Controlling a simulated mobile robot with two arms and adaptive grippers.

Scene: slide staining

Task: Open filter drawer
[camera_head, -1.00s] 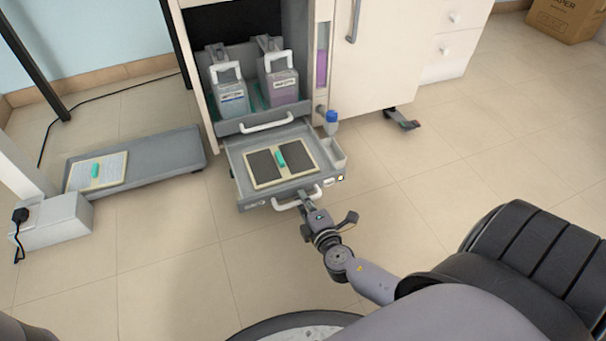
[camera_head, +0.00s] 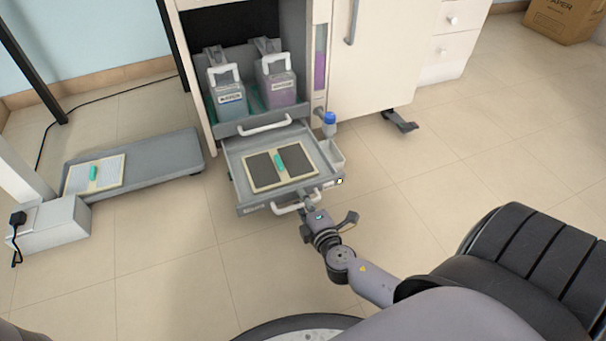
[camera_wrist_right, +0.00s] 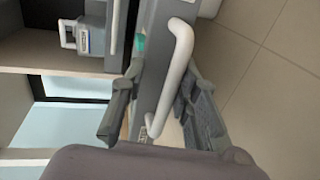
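The filter drawer (camera_head: 238,187) is the low grey drawer of the cabinet. It is pulled out and holds a framed dark panel with a green piece on it. Its white handle (camera_head: 296,204) runs along the front and also shows in the right wrist view (camera_wrist_right: 177,65). My right gripper (camera_head: 327,208) is at the right end of this handle. In the right wrist view its fingers are spread apart, with the handle and drawer front between them; I cannot tell whether they touch. My left gripper is not in view.
Above is another grey drawer (camera_head: 228,129) with two handled bottles (camera_head: 229,100). A low grey platform (camera_head: 165,163) with a similar framed panel (camera_head: 108,165) lies at left. Floor in front is clear.

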